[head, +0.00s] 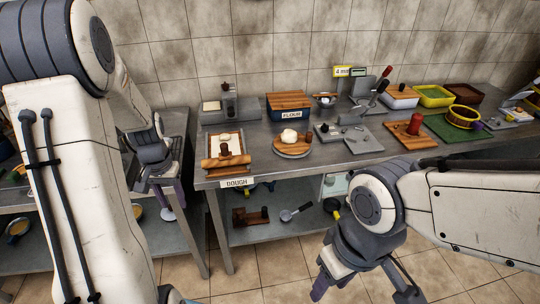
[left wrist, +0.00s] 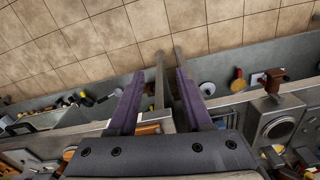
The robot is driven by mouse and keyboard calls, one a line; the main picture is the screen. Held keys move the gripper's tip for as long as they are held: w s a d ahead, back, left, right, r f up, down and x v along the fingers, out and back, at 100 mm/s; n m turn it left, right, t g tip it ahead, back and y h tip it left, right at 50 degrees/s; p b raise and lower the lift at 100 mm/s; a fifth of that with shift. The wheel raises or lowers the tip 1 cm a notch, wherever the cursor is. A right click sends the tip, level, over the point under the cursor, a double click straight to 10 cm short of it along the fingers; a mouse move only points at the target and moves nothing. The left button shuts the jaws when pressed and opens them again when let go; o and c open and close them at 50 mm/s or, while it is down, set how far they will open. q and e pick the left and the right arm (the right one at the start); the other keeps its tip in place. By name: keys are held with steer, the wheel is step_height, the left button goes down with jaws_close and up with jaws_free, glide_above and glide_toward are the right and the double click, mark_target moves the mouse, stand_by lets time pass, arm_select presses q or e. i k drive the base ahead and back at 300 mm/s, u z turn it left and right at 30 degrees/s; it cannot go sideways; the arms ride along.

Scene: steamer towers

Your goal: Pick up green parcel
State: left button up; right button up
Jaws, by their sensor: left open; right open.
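I cannot make out a green parcel in either view. My left gripper (head: 172,198) hangs in front of the table gap at the left of the dough table in the head view. Its two purple fingers (left wrist: 159,75) are apart in the left wrist view, with nothing held between them; table edges and floor show beyond. My right gripper (head: 364,286) is low at the front right in the head view, over the tiled floor, its fingers spread and empty.
The steel table (head: 330,168) bears a dough board (head: 227,168), a flour box (head: 288,104), a round board with dough (head: 292,148), a yellow tray (head: 436,96) and a green mat (head: 460,130). A lower shelf (head: 275,230) holds utensils. Open floor lies in front.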

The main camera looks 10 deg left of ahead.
mark_target(225, 137)
steer(key=z, duration=0.3)
steer(key=k, duration=0.2)
steer(key=u, duration=0.85)
steer(key=i, duration=1.3)
steer(key=z, duration=0.55)
steer(key=i, duration=0.35)
steer(key=z, duration=0.3)
